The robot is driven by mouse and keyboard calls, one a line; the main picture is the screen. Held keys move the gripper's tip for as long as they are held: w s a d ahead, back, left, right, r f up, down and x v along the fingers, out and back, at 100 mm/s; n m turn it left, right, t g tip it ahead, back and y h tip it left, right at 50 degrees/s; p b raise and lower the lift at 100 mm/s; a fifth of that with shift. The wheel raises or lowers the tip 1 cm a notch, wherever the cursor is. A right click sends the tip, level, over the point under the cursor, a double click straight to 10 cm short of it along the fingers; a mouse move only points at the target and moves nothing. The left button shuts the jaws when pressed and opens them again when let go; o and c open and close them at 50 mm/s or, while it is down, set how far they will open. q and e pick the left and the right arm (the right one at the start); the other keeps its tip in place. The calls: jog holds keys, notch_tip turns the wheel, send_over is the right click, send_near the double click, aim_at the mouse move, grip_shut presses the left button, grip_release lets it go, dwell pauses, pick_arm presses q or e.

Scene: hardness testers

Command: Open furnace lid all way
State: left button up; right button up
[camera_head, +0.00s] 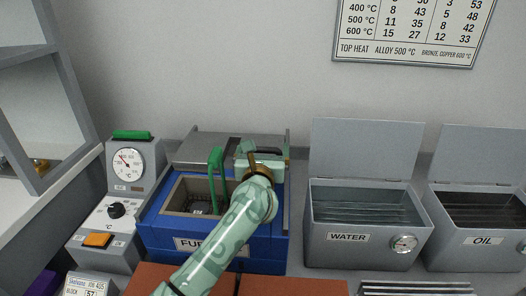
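The blue furnace (160,229) stands left of centre with a partly hidden label on its front. Its top opening shows a dark chamber (190,194) with a tan rim. The grey lid (203,149) lies flat behind the opening, leaving at least the chamber's left part uncovered. A dark handle (268,151) shows at the lid's right. My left gripper (253,157) is at this handle; its fingers are small and partly hidden, so I cannot tell whether it grips the handle. My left forearm covers the furnace's front right. My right gripper is out of view.
A bright green looped piece (217,160) stands up at the opening. A grey control unit (113,216) with a dial stands left. Open WATER (330,258) and OIL (460,253) tanks stand right. Reddish-brown blocks (305,286) lie in front.

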pick_arm(q)
jog(key=shift+o, duration=0.3)
jog(key=shift+s, duration=0.3)
jog(key=s+p, duration=0.6)
jog(key=s, duration=0.9)
jog(key=shift+s, duration=0.4)
jog(key=shift+f, duration=0.1)
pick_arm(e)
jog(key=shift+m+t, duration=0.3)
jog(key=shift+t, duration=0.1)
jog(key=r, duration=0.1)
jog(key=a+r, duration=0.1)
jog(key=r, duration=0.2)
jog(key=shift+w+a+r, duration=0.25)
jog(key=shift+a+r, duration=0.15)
